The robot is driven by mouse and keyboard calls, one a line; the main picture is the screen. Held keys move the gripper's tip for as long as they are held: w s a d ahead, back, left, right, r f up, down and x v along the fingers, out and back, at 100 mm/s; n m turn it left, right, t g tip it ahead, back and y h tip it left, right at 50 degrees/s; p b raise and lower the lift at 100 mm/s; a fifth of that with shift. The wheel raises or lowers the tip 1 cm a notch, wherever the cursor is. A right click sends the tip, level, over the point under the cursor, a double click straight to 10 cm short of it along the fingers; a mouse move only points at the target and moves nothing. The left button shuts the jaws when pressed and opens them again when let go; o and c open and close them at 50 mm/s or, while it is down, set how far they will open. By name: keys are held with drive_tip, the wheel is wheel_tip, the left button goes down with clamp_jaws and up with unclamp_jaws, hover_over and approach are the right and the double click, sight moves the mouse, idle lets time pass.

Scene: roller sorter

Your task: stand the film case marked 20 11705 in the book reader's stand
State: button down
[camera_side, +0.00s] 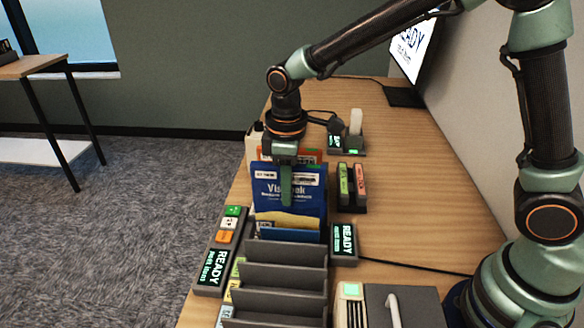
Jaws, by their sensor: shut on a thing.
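The label's number is too small to read surely. The case is upright at the far end of a dark slotted rack (285,275); I cannot tell whether it is clear of the slots. An orange and white case (308,153) shows behind it. Several small units have lit screens, one reading READY (344,239) right of the rack; I cannot tell which is the book reader's stand.
A control panel (211,264) with coloured buttons lies left of the rack. A dark holder (352,203) with green and red items stands to the right. A grey box with a white handle (393,308) is at the front.

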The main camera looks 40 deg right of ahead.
drive_tip(key=shift+f, duration=0.55)
drive_tip(key=c, duration=0.8)
unclamp_jaws()
drive_tip(key=shift+o, duration=0.2)
wheel_tip(320, 180, up, 12)
drive_tip(key=shift+r, duration=0.1)
drive_tip(key=s+d+m+t, duration=0.5)
drive_tip(key=s+d+m, duration=0.4)
drive_tip(key=d, duration=0.4)
drive_tip(key=shift+s+d+r+t, duration=0.3)
drive_tip(key=shift+s+r, duration=0.1)
drive_tip(key=shift+s, duration=0.4)
